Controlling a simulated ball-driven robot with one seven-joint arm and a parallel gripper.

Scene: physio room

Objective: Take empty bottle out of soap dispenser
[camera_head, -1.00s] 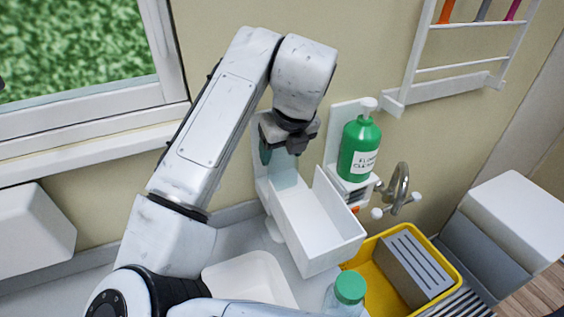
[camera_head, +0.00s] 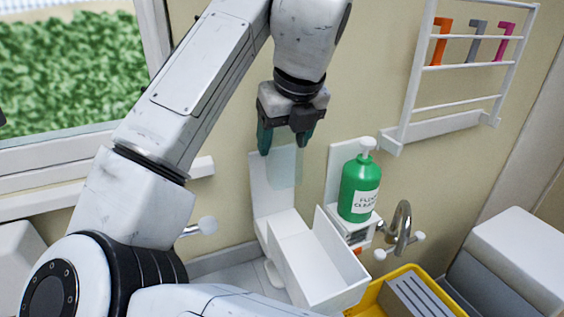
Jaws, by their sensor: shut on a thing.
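My gripper (camera_head: 285,140) points down and is shut on the empty bottle (camera_head: 285,168), a pale, translucent, clear container. The bottle hangs upright below the fingers, its upper part between them. It overlaps the back plate of the soap dispenser (camera_head: 265,200) in the picture, and its lower end shows above the open box. The soap dispenser is white and fixed to the wall, with its box-shaped cover (camera_head: 330,283) swung open toward the front. The inside of the cover looks empty.
A green pump bottle (camera_head: 359,190) stands in a white wall holder just right of the dispenser. A tap (camera_head: 400,225) and a yellow tray (camera_head: 428,283) lie further right. A rack (camera_head: 455,68) with coloured hooks hangs upper right. The wall above the dispenser is bare.

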